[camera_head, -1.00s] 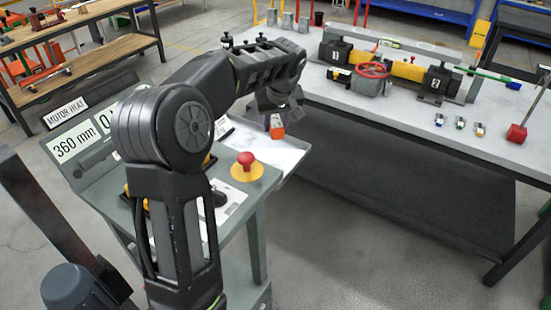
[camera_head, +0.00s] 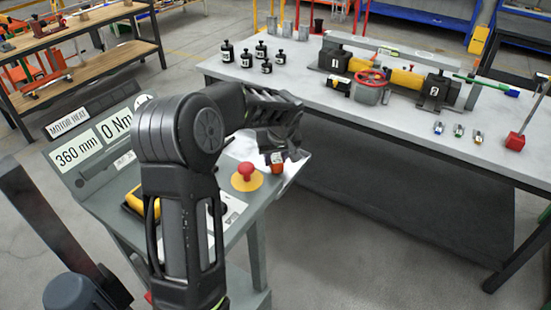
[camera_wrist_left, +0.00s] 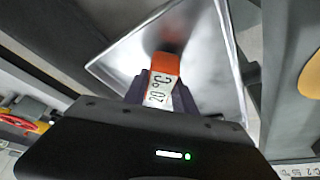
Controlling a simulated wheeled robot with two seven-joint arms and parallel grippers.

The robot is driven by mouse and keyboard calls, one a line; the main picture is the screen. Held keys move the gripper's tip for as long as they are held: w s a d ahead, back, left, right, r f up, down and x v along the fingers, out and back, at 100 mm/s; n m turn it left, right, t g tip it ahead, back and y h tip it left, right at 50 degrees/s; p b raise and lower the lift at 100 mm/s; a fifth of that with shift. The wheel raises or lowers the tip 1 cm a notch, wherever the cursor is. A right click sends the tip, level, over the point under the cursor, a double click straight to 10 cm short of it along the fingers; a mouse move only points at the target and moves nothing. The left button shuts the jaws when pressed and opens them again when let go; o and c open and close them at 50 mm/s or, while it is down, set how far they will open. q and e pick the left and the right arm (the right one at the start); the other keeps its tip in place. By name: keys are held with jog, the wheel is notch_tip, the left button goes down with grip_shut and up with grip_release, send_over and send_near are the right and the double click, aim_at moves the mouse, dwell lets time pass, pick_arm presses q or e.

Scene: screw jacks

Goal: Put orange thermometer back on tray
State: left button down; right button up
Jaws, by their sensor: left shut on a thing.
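The orange thermometer (camera_head: 278,166) is a small orange block with a white face. In the left wrist view the thermometer (camera_wrist_left: 164,66) shows a "20 °C" label. My left gripper (camera_head: 277,156) is shut on it, and its dark fingers (camera_wrist_left: 160,92) sit on both sides of it. The silver-white tray (camera_head: 291,178) is at the right end of the grey control console, partly hidden by my arm and gripper. In the left wrist view the tray's rim (camera_wrist_left: 232,50) shows beyond the thermometer. I cannot tell whether they touch. My right gripper is out of view.
A red stop button (camera_head: 245,171) on a yellow disc is just left of the tray. The workbench (camera_head: 440,140) at right carries a screw jack assembly with a red handwheel (camera_head: 371,77) and several black weights (camera_head: 246,60). Bare floor lies between console and bench.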

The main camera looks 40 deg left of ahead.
pick_arm(q)
jog(key=shift+f, duration=0.35)
jog(key=shift+f, duration=0.15)
jog(key=c, duration=1)
grip_release()
jog(key=b+v, duration=0.2)
jog(key=v, duration=1)
